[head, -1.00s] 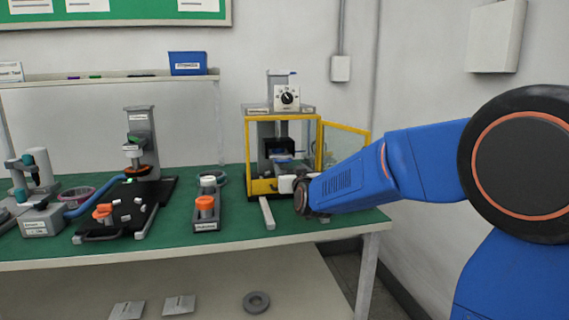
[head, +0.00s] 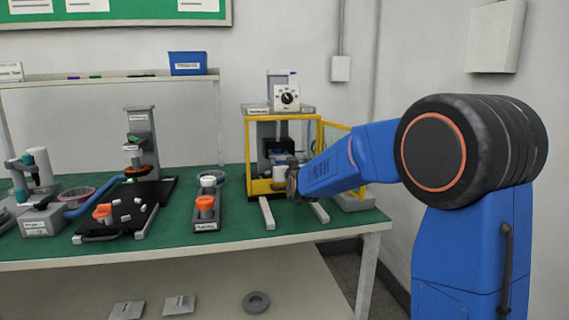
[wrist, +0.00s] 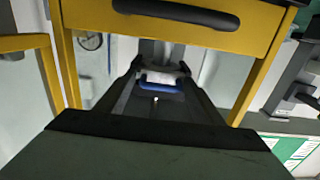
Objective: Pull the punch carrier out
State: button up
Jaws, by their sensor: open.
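The press (head: 247,150) has a yellow frame and stands at the right end of the bench. Its door (head: 334,133) is swung open to the right, partly behind my arm. A dark and blue part, which looks like the punch carrier (head: 284,157), sits low inside the press. In the wrist view a blue and white piece (wrist: 160,82) lies between two dark slanting sides inside the yellow frame. My gripper (head: 281,174) is open at the press's front opening, near the carrier. My wrist hides part of the opening, and I cannot tell whether the fingers touch the carrier.
Two pale rails (head: 267,213) stick out in front of the press. A stand with orange and white caps (head: 205,206) is to its left, with a dark fixture (head: 130,211) beyond. A control box with a dial (head: 287,97) tops the press.

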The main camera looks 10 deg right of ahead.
jog(key=c, duration=1.2)
jog(key=s, duration=1.6)
jog(key=o, duration=1.2)
jog(key=shift+d, duration=0.2)
jog(key=shift+a, duration=0.15)
jog(key=s, duration=1.7)
jog(key=shift+s, duration=0.25)
jog(key=shift+f, duration=0.1)
